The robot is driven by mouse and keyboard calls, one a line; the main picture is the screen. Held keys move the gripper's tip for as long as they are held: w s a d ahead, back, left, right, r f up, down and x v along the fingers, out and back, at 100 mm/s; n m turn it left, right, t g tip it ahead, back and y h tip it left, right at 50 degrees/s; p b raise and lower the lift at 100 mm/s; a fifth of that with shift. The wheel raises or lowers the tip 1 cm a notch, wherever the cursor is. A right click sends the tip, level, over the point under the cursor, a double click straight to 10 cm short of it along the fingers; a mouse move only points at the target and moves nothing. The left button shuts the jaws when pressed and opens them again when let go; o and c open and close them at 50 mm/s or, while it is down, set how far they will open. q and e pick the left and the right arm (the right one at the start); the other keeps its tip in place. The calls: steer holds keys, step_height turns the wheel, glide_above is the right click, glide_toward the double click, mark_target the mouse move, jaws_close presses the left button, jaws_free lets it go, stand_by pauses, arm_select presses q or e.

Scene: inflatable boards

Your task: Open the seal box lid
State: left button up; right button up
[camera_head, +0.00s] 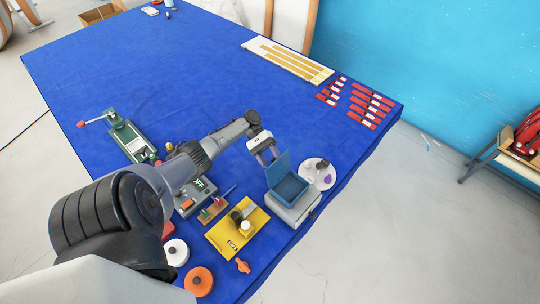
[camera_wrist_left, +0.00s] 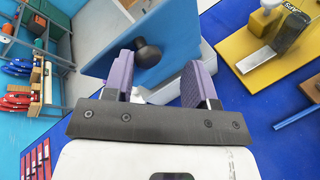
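The seal box (camera_head: 292,190) is blue and sits on a pale grey base near the table's right edge. Its lid (camera_head: 279,168) stands raised at the side toward my gripper, and the box's inside shows. In the left wrist view the lid (camera_wrist_left: 185,28) carries a round black knob (camera_wrist_left: 148,53) facing my gripper. My left gripper (camera_head: 267,158) is open beside the raised lid. Its purple fingers (camera_wrist_left: 157,84) are spread apart, with the knob showing between and beyond them. I cannot tell whether a finger touches the lid. My right gripper is not in view.
A white round dish (camera_head: 318,174) stands just right of the box. A yellow board (camera_head: 222,240) with tools lies in front left. A green clamp device (camera_head: 131,140) stands left. Red pieces (camera_head: 371,105) lie at the far right edge. The middle rear of the blue table is clear.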

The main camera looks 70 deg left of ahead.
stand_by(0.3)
arm_select(q)
steer(key=shift+a, duration=0.1)
steer(key=shift+a+r, duration=0.1)
steer(key=shift+a, duration=0.2)
steer(key=b+v, duration=1.3)
steer(key=shift+r, duration=0.1)
stand_by(0.6)
